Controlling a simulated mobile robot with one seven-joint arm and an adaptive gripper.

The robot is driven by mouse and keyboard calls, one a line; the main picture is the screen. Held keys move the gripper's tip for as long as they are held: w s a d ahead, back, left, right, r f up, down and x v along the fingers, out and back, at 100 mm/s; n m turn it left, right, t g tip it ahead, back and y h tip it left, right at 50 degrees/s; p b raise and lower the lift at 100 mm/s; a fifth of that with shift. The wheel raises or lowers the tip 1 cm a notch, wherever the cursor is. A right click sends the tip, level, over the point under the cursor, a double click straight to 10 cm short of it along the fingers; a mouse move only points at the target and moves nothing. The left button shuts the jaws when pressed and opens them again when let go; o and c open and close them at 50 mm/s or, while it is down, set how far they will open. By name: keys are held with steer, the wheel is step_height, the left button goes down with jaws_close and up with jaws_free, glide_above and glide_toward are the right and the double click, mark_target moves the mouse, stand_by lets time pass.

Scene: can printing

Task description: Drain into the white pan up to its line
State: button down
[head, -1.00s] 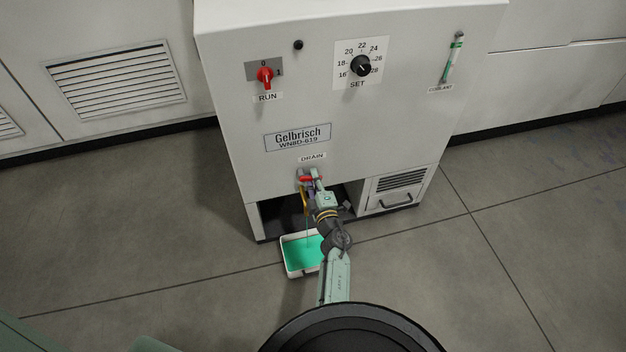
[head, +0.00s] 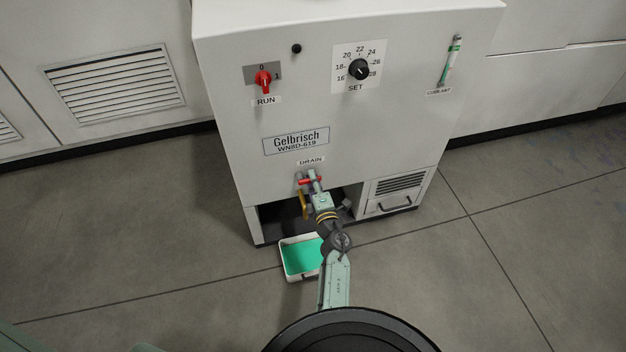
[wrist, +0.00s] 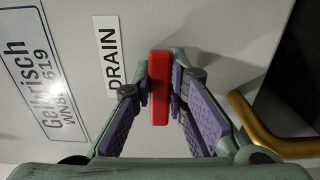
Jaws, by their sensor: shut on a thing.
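The red drain handle (head: 304,181) lies crosswise under the DRAIN label on the machine front. My gripper (wrist: 161,88) is shut on the handle, with one finger on each side of it in the wrist view. The brass spout (head: 303,206) points down below the handle, and its bent pipe also shows in the wrist view (wrist: 255,132). No stream shows below the spout. The white pan (head: 302,279) stands on the floor beneath, holding green liquid (head: 300,257). My arm covers its right side, and I cannot make out its line.
The white machine (head: 230,110) has a red RUN switch (head: 263,80), a black SET dial (head: 358,69) and a coolant gauge (head: 450,60) with green in it. A louvred drawer (head: 396,190) sits right of the dark opening. Floor left and right is clear.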

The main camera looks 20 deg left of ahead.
steer(key=c, duration=1.6)
jaws_free()
steer(key=shift+o, duration=0.2)
steer(key=shift+r, duration=0.1)
